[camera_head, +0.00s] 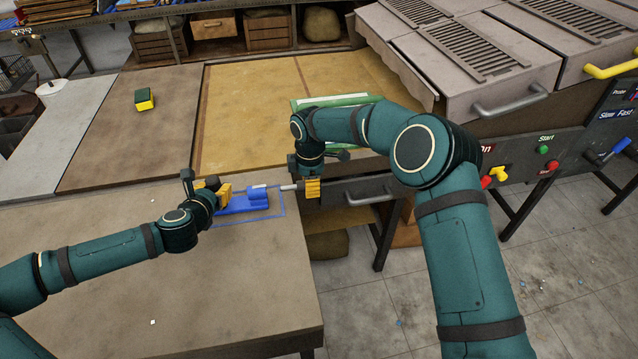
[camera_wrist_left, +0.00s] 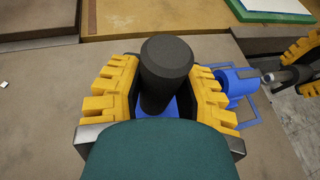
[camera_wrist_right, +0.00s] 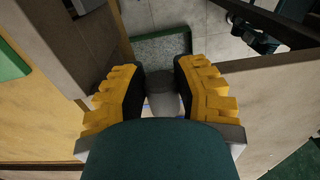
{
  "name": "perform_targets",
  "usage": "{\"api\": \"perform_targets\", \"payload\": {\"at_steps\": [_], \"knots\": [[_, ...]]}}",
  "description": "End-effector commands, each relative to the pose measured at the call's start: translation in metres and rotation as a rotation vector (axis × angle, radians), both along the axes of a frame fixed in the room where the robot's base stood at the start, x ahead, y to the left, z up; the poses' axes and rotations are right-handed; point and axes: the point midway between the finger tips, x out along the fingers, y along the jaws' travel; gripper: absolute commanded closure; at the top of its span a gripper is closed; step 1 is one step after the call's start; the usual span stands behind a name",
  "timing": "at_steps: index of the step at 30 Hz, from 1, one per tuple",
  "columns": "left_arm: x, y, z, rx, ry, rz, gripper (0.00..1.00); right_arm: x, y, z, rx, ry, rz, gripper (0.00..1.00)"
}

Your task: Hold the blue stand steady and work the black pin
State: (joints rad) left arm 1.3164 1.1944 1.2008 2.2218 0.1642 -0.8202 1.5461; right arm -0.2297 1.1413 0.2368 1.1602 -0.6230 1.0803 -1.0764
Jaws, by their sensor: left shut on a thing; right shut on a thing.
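The blue stand (camera_head: 240,206) lies on the near table inside a blue outline, with a blue barrel (camera_wrist_left: 236,82) on its right side. My left gripper (camera_head: 217,188) is shut on the stand's upright black post (camera_wrist_left: 166,68), which rises between its yellow fingers. My right gripper (camera_head: 312,187) is shut on a pin (camera_head: 289,187) beyond the table's right edge. The pin's pale grey tip points left at the barrel. In the left wrist view the tip is close to the barrel's end; I cannot tell whether they touch. The pin's gripped part looks dark and is mostly hidden.
A yellow-green sponge (camera_head: 145,100) lies on the far table. A green-edged board (camera_head: 335,101) is behind my right arm. A grey drawer (camera_head: 360,190) and a machine with handles and a control panel (camera_head: 530,155) stand right. The near table's front is mostly clear.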

Motion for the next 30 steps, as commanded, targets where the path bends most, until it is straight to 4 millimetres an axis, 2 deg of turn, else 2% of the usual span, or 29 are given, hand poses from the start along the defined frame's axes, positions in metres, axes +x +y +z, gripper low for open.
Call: {"api": "perform_targets", "payload": {"at_steps": [7,16,30], "knots": [[0.000,0.000,-0.001,-0.001,0.002,0.000,1.00,-0.005,0.023,0.000,0.001,0.000,0.001,1.00],[0.000,0.000,-0.001,0.000,0.002,0.001,1.00,-0.005,0.023,0.000,0.001,0.000,0.000,1.00],[0.000,0.000,-0.001,-0.001,0.002,0.000,1.00,-0.008,0.035,0.000,0.000,0.000,0.000,1.00]]}}
